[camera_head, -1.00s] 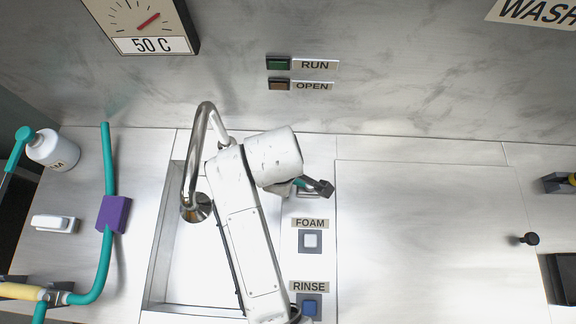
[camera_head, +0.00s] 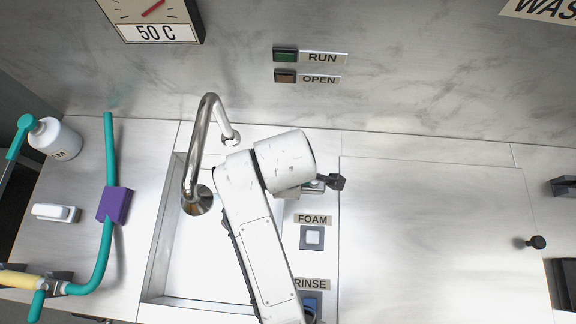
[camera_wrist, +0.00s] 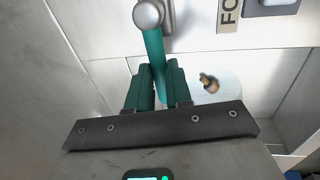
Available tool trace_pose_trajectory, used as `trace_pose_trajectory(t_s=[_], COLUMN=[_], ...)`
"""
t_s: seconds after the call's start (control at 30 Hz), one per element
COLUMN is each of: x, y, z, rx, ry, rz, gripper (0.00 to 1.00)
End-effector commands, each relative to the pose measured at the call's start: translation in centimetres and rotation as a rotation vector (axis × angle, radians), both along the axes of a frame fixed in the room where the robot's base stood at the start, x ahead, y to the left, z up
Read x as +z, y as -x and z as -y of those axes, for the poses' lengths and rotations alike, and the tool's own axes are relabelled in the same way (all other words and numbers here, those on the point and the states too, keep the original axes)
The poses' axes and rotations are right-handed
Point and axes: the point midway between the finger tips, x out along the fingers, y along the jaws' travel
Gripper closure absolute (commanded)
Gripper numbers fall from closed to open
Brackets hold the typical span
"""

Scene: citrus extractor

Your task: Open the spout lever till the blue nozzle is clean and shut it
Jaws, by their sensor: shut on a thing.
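In the wrist view a teal lever (camera_wrist: 154,45) runs from a round silver pivot (camera_wrist: 148,14) down between the two teal fingers of my gripper (camera_wrist: 159,80). The fingers are shut on the lever. In the head view my white arm hides most of the lever and the fingers; only a dark end part shows right of the arm. A curved metal spout (camera_head: 198,140) stands over the sink, left of my arm. I cannot make out a blue nozzle. A brass tip (camera_wrist: 209,84) on a pale disc shows right of my fingers in the wrist view.
A FOAM button (camera_head: 312,237) and a blue RINSE button (camera_head: 311,299) lie right of my arm. RUN (camera_head: 285,55) and OPEN (camera_head: 285,76) buttons are on the wall. A pump bottle (camera_head: 56,139) and a teal hose (camera_head: 107,150) are at left.

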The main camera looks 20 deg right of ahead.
Motion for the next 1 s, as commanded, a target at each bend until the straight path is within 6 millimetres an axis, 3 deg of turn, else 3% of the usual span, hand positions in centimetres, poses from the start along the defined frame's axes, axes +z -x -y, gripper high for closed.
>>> trace_pose_trajectory(t_s=[0.03, 0.07, 0.3, 0.67, 1.0], x=[0.1, 0.1, 0.0, 0.6, 6.4], y=[0.0, 0.0, 0.0, 0.1, 1.1], z=[-0.2, -0.2, -0.1, -0.1, -0.6], rx=[0.005, 0.005, 0.002, 0.0, -0.001], ry=[-0.002, -0.002, -0.001, 0.0, -0.002], rz=[0.002, 0.002, 0.0, 0.001, 0.003], gripper=[1.0, 0.79, 0.56, 0.55, 0.55])
